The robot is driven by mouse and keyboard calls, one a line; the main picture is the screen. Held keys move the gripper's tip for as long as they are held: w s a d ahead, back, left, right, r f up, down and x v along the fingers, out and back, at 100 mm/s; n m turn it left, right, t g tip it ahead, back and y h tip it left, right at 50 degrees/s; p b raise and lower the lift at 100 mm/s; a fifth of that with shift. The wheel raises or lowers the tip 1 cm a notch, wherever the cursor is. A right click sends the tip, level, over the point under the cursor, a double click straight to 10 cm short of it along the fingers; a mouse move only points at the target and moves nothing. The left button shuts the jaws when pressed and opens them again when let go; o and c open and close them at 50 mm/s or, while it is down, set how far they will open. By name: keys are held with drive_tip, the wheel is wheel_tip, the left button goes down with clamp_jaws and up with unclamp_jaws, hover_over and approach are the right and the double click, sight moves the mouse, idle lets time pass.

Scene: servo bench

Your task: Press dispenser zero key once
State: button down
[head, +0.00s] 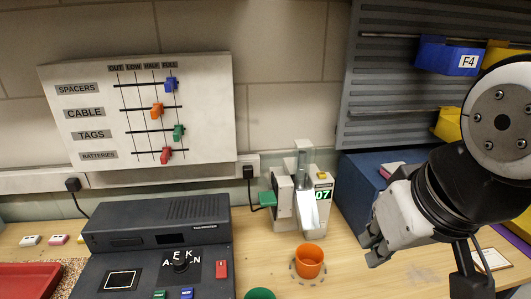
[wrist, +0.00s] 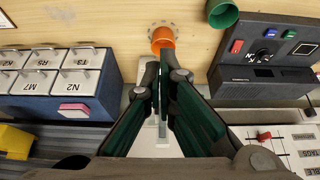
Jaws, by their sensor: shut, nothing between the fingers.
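The dispenser (head: 283,205) stands on the bench against the wall, pale, with a clear upper tube, a metal chute and a green display reading 07. A small yellow patch (head: 322,175) shows above the display; I cannot tell whether it is the zero key. A green part sticks out at the left side. My gripper (head: 373,250) is to the right of the dispenser, apart from it in the picture, fingers pointing down-left. In the wrist view my gripper (wrist: 160,72) is shut and empty, and its fingers hide much of the dispenser.
An orange cup (head: 309,262) stands in front of the chute, and a green cup (head: 260,294) is nearer. A dark control box (head: 155,225) is to the left. A blue drawer cabinet (wrist: 112,84) stands on the dispenser's other side. A slider board (head: 210,125) hangs above.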

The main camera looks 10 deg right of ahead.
drive_tip(key=shift+r, duration=0.1)
idle(0.3)
drive_tip(key=w+a+r+m+y+p, duration=0.1)
drive_tip(key=w+r+m+y+p, duration=0.15)
drive_tip(key=w+m, duration=0.55)
drive_tip(key=w+a+r+m+y+p, duration=0.15)
drive_tip(key=w+r+m, duration=0.25)
drive_tip(key=w+m, duration=0.4)
drive_tip(key=w+d+f+m+t+p, duration=0.1)
drive_tip(key=w+d+m, duration=0.3)
drive_tip(key=w+m, duration=0.4)
drive_tip(key=w+d+f+m+t+y+p, duration=0.1)
drive_tip(key=w+d+m+p, duration=0.3)
drive_tip(key=w+m, duration=0.4)
drive_tip(key=m, duration=0.6)
drive_tip(key=shift+f, duration=0.25)
drive_tip(key=shift+f, duration=0.1)
drive_tip(key=b, duration=0.2)
hover_over(324, 172)
wheel_tip(324, 172, down, 7)
drive_tip(key=shift+r, duration=0.15)
drive_tip(key=shift+s+f+b, duration=0.1)
drive_tip(key=shift+f+b, duration=0.3)
drive_tip(key=shift+f, duration=0.6)
